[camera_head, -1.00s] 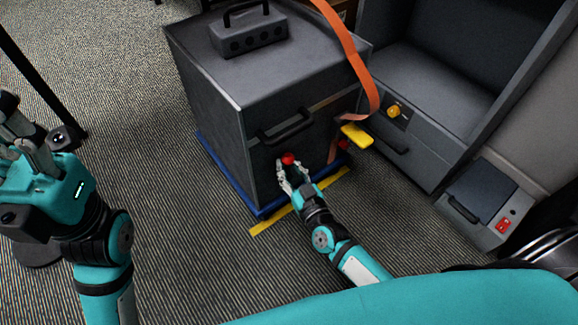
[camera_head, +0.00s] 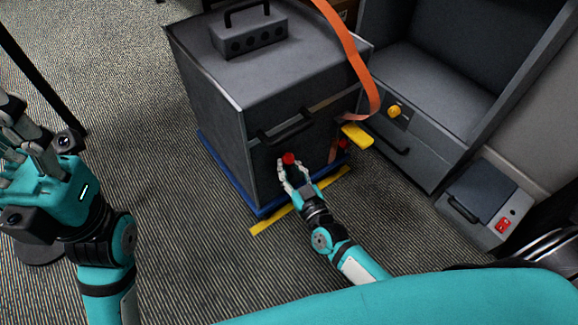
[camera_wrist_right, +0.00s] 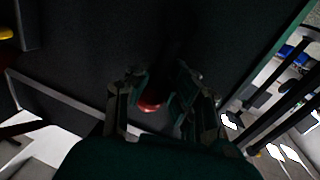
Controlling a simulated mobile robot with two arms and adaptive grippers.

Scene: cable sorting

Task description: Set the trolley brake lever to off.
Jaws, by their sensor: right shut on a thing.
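The trolley (camera_head: 217,132) is a dark grey box on a blue base. A red knob (camera_head: 288,158), which looks like the end of the brake lever, shows low on its front face. My right gripper (camera_head: 290,173) is at that face, its fingers shut on the lever just below the red end. In the right wrist view the red knob (camera_wrist_right: 150,105) sits between the two fingers, partly hidden; the rest of the lever cannot be made out. My left gripper (camera_head: 18,135) is raised at the left, open and empty, away from the trolley.
A dark handle (camera_head: 285,127) crosses the trolley front above the knob. A yellow pedal-like piece (camera_head: 357,136) and an orange strap (camera_head: 350,50) are to its right. A grey cabinet (camera_head: 415,150) stands at the right.

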